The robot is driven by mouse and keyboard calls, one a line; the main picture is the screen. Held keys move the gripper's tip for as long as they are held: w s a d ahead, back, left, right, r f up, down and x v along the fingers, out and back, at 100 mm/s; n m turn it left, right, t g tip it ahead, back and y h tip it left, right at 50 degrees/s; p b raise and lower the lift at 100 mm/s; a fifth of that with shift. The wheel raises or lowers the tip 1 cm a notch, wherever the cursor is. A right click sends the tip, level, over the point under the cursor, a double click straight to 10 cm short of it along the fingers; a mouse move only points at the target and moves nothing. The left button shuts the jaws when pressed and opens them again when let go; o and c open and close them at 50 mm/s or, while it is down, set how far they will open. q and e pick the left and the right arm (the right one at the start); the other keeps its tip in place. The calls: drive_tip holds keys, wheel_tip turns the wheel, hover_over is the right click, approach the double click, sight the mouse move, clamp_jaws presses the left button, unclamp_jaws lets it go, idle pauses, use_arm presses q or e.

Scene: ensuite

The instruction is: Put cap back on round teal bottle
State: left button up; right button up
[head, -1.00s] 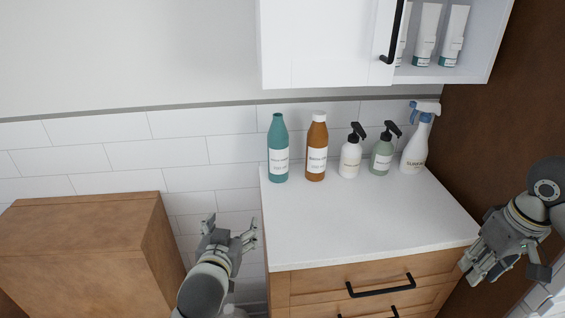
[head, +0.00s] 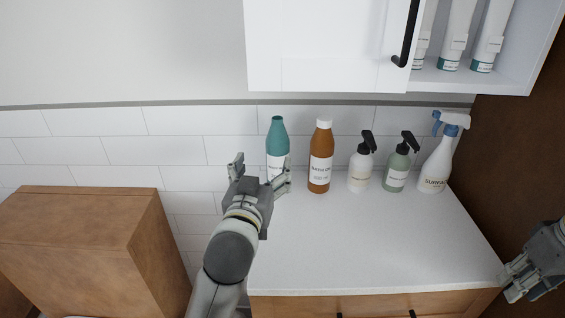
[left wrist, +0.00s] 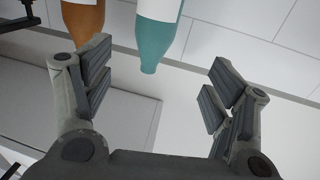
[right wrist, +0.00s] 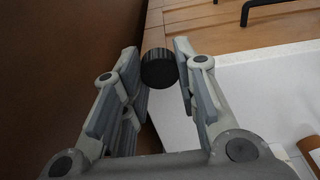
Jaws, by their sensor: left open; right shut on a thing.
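The round teal bottle (head: 277,135) stands upright and uncapped at the back left of the white counter. My left gripper (head: 262,170) is open in front of it and hides its lower part in the head view. In the left wrist view the teal bottle (left wrist: 155,40) shows upside down, between and beyond the open fingers (left wrist: 160,75), apart from them. My right gripper (head: 512,285) is at the right edge of the head view, by the counter's front right. In the right wrist view a round black cap (right wrist: 159,68) is held between the right fingertips.
An orange-brown bottle (head: 320,155) with a white cap stands just right of the teal one. Two pump bottles (head: 361,165) and a spray bottle (head: 437,165) stand further right. A white wall cabinet (head: 320,45) hangs above. The counter's front (head: 370,245) is clear.

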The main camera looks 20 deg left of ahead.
sight(275, 148)
drive_tip(key=shift+s, duration=0.1)
use_arm(q)
drive_tip(key=w, duration=0.6)
drive_tip(key=shift+w+a+p, duration=0.35)
drive_tip(key=shift+p, duration=0.05)
use_arm(e)
drive_tip(key=shift+r, duration=0.45)
use_arm(q)
drive_tip(key=shift+w, duration=0.1)
drive_tip(key=shift+w+d+f+p, duration=0.1)
drive_tip(key=shift+w+f+p, duration=0.1)
drive_tip(key=shift+w, duration=1.15)
drive_tip(key=shift+w+f+p, duration=0.1)
drive_tip(key=shift+w+p, duration=0.1)
drive_tip(key=shift+w, duration=1.1)
use_arm(e)
drive_tip(key=shift+r, duration=0.35)
use_arm(q)
clamp_jaws()
drive_tip(key=shift+r, duration=0.1)
